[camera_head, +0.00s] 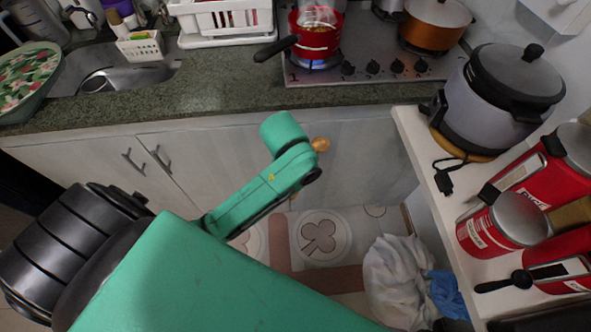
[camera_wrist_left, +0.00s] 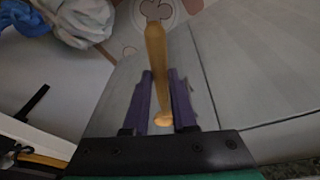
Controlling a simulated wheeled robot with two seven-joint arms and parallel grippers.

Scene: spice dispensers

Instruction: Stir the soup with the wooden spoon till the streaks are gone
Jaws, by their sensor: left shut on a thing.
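The wooden spoon (camera_wrist_left: 155,60) is between the two purple fingers of my left gripper (camera_wrist_left: 160,73) in the left wrist view, and the gripper is shut on it. In the head view, part of the spoon (camera_head: 320,145) shows beside my green arm, in front of the cabinet doors and below the counter edge. My arm hides the gripper there. A red pot (camera_head: 318,42) with a black handle stands on the lit stove, up and away from the spoon. Something yellowish shows inside it; streaks are too small to tell. My right gripper is out of view.
The green counter (camera_head: 215,85) edge lies between the spoon and the stove (camera_head: 385,52). A copper pot (camera_head: 432,28) stands right of the red pot. A rice cooker (camera_head: 505,95) and red canisters (camera_head: 500,222) fill the right shelf. A white bag (camera_head: 395,275) lies on the floor.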

